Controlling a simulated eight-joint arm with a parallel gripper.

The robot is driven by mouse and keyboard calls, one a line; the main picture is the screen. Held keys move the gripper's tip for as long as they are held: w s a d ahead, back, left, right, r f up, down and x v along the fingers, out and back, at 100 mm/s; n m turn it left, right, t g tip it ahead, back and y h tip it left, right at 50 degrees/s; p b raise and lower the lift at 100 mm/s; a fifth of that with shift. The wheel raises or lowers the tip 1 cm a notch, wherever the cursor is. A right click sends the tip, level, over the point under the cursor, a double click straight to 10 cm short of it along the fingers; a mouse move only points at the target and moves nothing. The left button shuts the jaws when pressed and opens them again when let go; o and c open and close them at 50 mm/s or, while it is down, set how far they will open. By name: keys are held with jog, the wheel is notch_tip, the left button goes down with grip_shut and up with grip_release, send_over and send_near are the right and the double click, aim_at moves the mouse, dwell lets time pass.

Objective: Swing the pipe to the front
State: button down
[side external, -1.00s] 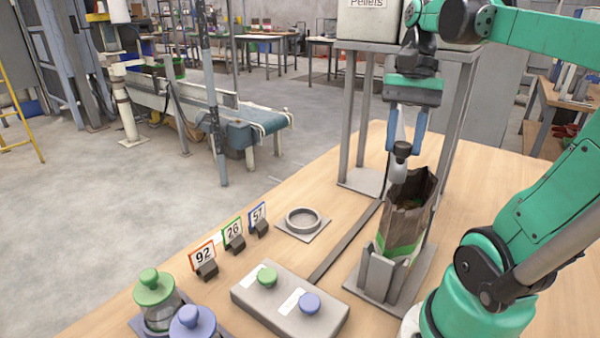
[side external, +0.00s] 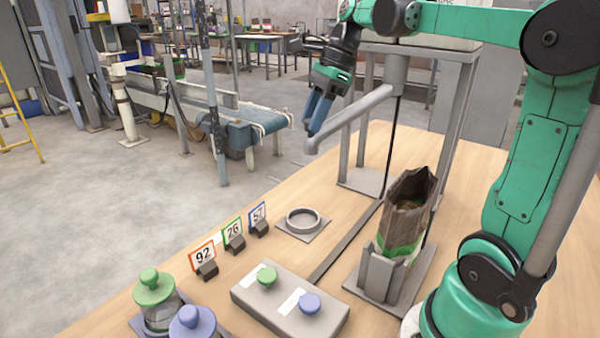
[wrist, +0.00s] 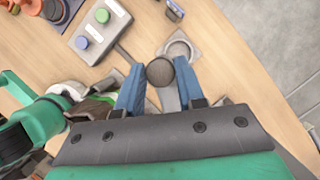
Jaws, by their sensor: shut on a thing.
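The grey pipe (side external: 352,116) runs from the stand under the hopper out to the left in the side view. Its bent-down end (side external: 311,146) hangs in the air above the table, with the ring plate lower in the same part of the picture. My gripper (side external: 313,125) is at this outer end, its blue fingers pointing down. In the wrist view my gripper (wrist: 160,82) is shut on a dark round knob (wrist: 160,71) on the pipe. The fingers hide the knob in the side view.
An open paper bag (side external: 405,215) stands in a grey holder (side external: 376,272), clear of the pipe. The ring plate (side external: 303,233), number cards (side external: 232,232), a button box (side external: 290,305) and two knob-topped jars (side external: 155,300) stand on the table. A conveyor (side external: 240,132) is behind.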

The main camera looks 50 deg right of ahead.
jog(key=shift+w+d+m+t+h, duration=0.2)
jog(key=shift+w+d+m, duration=0.3)
jog(key=shift+w, duration=0.25)
jog(key=shift+w+d+m+t+h, duration=0.1)
jog(key=shift+w+d+m+h, duration=0.2)
jog(key=shift+w+m, duration=0.35)
jog(key=shift+w+d, duration=0.1)
jog(key=c, duration=0.5)
grip_release()
jog(key=shift+c, duration=0.2)
jog(key=v, duration=0.5)
jog(key=shift+d+r, duration=0.15)
jog(key=shift+r, duration=0.1)
